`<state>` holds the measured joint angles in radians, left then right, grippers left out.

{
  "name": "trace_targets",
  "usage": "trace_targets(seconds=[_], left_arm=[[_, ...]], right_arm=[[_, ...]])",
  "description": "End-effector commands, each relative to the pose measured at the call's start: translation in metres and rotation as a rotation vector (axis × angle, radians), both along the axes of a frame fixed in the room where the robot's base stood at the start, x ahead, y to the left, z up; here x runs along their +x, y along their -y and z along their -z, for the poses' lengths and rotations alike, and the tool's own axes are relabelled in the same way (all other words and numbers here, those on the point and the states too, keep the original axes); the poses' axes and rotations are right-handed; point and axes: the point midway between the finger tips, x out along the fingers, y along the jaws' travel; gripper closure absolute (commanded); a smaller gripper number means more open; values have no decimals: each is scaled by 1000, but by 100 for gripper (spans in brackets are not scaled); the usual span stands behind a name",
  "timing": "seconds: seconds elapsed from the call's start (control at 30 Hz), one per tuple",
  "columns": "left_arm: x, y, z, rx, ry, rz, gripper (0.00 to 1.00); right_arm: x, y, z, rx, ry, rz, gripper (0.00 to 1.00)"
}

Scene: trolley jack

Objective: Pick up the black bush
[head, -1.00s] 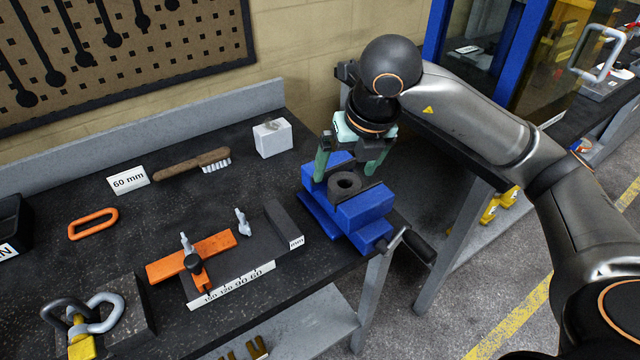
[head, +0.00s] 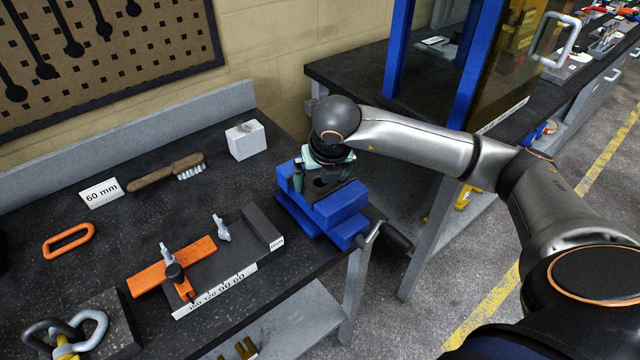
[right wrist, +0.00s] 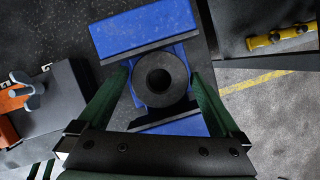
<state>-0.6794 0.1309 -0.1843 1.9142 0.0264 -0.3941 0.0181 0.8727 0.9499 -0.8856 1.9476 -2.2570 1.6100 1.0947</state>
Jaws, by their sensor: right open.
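The black bush (head: 321,185) is a short dark ring with a round bore. It sits in the blue vise (head: 345,205) at the front right corner of the bench, between the dark jaws. In the right wrist view the bush (right wrist: 141,82) is seen from above with its bore facing the camera. My right gripper (head: 321,174) is over the vise, pointing down. Its green fingers are open, one on each side of the bush, with a visible gap at each side in the wrist view. How deep the fingertips reach is hard to tell.
The vise handle (head: 397,240) sticks out at the right. Left of the vise are a grey gauge block with an orange bar (head: 172,265), a wire brush (head: 165,171), a white block (head: 246,139) and an orange link (head: 68,240).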

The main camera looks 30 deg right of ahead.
Motion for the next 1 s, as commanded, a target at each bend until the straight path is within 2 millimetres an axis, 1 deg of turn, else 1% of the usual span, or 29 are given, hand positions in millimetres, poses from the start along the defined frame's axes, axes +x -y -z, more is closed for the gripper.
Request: trace_targets(seconds=[0.03, 0.1, 0.33, 1.0], left_arm=[[0, 0, -1, 0, 0, 0, 50], [0, 0, -1, 0, 0, 0, 50], [0, 0, -1, 0, -1, 0, 50], [0, 0, -1, 1, 0, 1, 50]], right_arm=[[1, 1, 5, 1, -2, 0, 0], [3, 1, 9, 0, -2, -1, 0], [4, 1, 11, 1, 0, -1, 0], [4, 1, 10, 1, 2, -1, 75]])
